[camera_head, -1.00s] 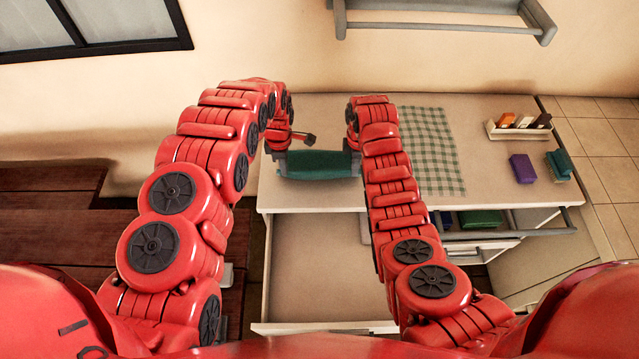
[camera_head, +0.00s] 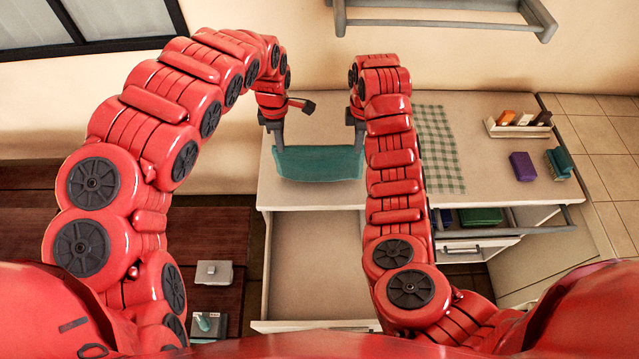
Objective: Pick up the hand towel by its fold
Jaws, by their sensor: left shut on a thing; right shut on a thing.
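My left gripper (camera_head: 277,146) is shut on the towel's upper left corner. My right gripper (camera_head: 358,145) is shut on its upper right corner. The fingertips are small here and partly hidden by the towel. I cannot tell whether the towel's lower edge touches the counter.
A green checked cloth (camera_head: 437,150) lies right of my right arm. Farther right are a purple block (camera_head: 522,166), a teal and dark block (camera_head: 558,163) and a tray (camera_head: 517,130) of small items. An open drawer (camera_head: 315,265) juts out below. A rail (camera_head: 440,27) hangs above.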

